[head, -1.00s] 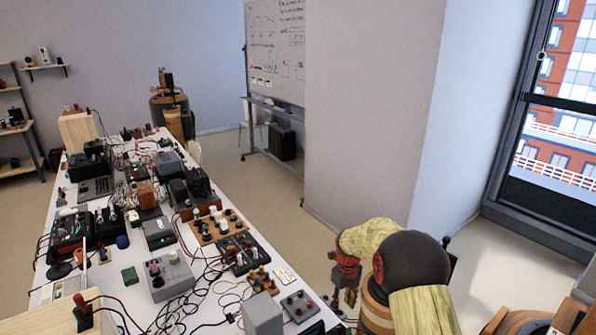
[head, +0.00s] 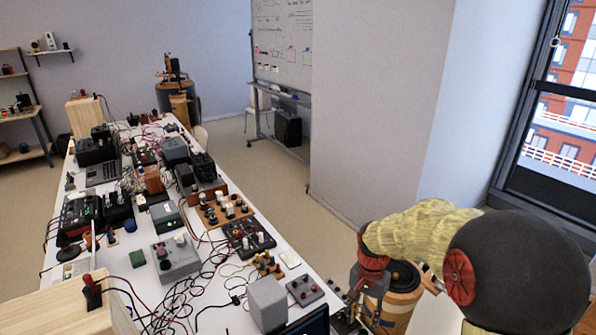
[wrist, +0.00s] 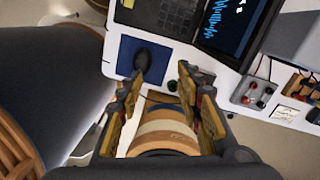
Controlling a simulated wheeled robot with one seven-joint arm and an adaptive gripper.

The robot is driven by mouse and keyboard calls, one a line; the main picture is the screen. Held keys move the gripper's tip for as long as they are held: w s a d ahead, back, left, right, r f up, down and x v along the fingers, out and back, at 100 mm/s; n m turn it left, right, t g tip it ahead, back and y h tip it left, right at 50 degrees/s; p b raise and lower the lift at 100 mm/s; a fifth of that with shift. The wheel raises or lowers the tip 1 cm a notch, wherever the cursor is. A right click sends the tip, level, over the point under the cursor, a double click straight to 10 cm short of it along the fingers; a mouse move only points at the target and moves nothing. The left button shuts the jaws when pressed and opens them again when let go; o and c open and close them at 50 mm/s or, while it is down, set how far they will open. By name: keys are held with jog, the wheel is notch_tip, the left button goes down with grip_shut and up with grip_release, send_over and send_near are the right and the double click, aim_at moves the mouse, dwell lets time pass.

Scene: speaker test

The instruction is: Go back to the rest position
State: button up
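My gripper (head: 362,308) is low at the right edge of the white table (head: 215,318) in the head view, beyond my yellow-sleeved arm. In the wrist view, the two fingers of my gripper (wrist: 162,82) stand apart, so it is open. I see nothing held between them. A banded tan, cream and blue cylinder shows behind the fingers; I cannot tell its distance. A dark mouse (wrist: 143,59) on a blue pad (wrist: 127,57) lies on the table past the left fingertip.
The table is crowded with cables, a grey box (head: 267,303), a grey device with knobs (head: 176,258) and a wooden block (head: 64,308). A laptop (wrist: 228,28) lies near the gripper. A whiteboard (head: 283,45) stands behind.

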jog(key=s+r+n+t+b, duration=0.1)
jog(key=s+r+n+t, duration=0.2)
jog(key=s+r, duration=0.6)
jog(key=s+d+r+n+t+b, duration=0.1)
jog(key=s+r+n+t, duration=0.2)
jog(key=s+r, duration=0.6)
jog(key=shift+s+n, duration=0.8)
jog(key=shift+s, duration=1.85)
jog(key=shift+d, duration=0.1)
